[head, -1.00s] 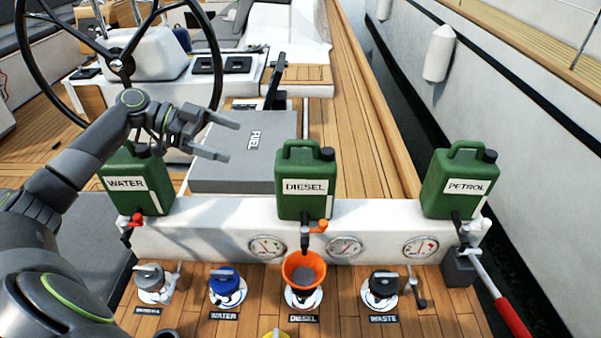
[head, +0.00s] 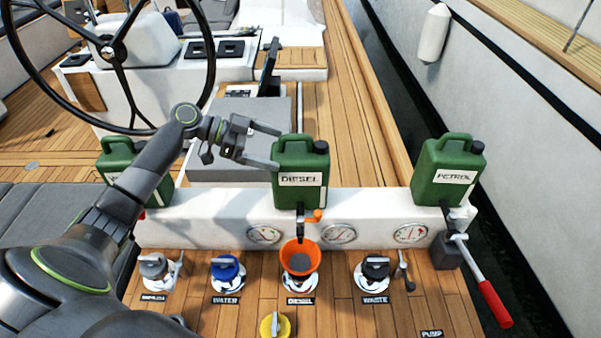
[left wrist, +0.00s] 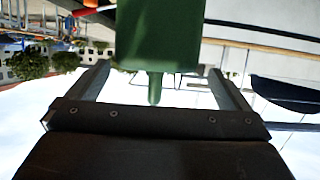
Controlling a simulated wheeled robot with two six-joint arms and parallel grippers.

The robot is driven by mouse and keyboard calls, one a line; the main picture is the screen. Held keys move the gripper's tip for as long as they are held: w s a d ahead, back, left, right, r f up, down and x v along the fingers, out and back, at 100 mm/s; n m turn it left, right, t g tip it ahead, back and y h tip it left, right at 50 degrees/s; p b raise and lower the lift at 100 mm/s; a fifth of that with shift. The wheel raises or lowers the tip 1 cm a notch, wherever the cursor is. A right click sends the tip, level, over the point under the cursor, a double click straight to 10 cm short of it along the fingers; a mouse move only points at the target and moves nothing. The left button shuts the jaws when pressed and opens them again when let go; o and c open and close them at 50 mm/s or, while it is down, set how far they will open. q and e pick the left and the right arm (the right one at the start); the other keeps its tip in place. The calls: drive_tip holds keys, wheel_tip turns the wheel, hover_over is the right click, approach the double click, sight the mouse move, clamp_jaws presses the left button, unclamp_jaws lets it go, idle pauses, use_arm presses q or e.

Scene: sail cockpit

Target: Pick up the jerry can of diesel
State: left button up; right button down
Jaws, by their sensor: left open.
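I cannot tell whether either finger touches the can. My right gripper is not in view.
The WATER can (head: 117,153) is partly behind my left arm. An orange funnel (head: 300,261) sits below the DIESEL can's tap. A grey box (head: 215,170), a steering wheel (head: 118,60) and a red-handled lever (head: 494,303) are nearby.

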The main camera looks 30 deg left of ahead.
sight(284, 152)
use_arm(q)
drive_tip(key=shift+w+d+f, duration=0.15)
drive_tip(key=shift+w+d, duration=0.05)
drive_tip(key=shift+d, duration=0.05)
drive_tip(key=shift+d+p, duration=0.25)
drive_tip(key=shift+p, duration=0.25)
drive_tip(key=p+x, duration=0.2)
drive_tip(key=x, duration=0.2)
drive_tip(key=shift+s, duration=0.15)
drive_tip(key=shift+d+f+p, duration=0.25)
drive_tip(key=shift+f+p, duration=0.05)
drive_tip(key=c, duration=1.9)
drive_tip(key=shift+w+r, duration=0.15)
drive_tip(key=shift+w, duration=0.05)
drive_tip(key=shift+c, duration=0.5)
